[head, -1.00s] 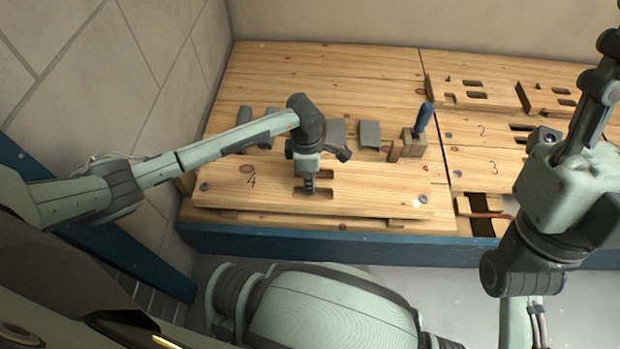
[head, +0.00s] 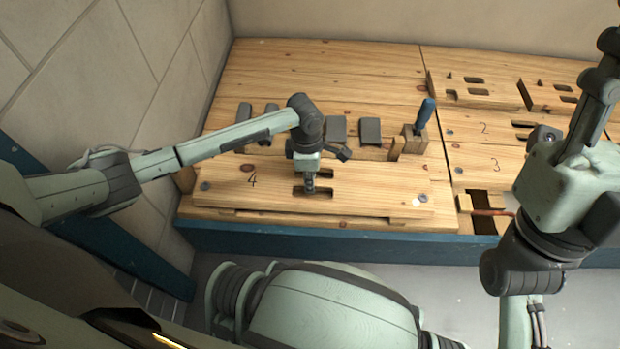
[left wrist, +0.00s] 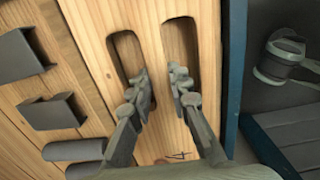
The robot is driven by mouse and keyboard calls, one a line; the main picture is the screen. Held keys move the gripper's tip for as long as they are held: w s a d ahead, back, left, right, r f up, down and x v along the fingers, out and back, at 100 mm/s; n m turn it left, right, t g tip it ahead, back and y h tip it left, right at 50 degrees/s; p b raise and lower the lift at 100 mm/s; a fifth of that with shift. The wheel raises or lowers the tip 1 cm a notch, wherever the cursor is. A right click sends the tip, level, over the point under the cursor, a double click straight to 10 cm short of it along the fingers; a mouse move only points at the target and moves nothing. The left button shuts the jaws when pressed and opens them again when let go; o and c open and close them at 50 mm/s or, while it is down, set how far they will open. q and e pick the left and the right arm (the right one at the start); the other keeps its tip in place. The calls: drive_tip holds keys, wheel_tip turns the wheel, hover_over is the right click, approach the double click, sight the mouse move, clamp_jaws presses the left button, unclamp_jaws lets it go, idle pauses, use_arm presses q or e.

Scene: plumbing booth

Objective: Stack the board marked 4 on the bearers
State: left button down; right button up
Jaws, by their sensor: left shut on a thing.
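The board marked 4 (head: 375,190) lies lengthwise along the front of the left bench, with its number near the left end and two slots near its middle. My left gripper (head: 311,188) comes down on it from above. In the left wrist view, the left gripper (left wrist: 163,90) has one finger in each slot and is shut on the strip of board between them. The bearers are almost wholly hidden under the board; I cannot tell whether it touches them. My right arm stands at the right, with its gripper out of view.
Several grey blocks (head: 370,131) and a wooden block with a blue-handled tool (head: 424,117) stand behind the board. Boards marked 2 and 3 lie on the right bench, by an opening with a copper-coloured pipe (head: 490,212). A tiled wall bounds the left.

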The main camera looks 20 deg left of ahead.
use_arm(q)
drive_tip(key=shift+f, duration=0.1)
drive_tip(key=c, duration=1.5)
unclamp_jaws()
drive_tip(key=shift+o, duration=0.8)
drive_tip(key=shift+s+f, duration=0.1)
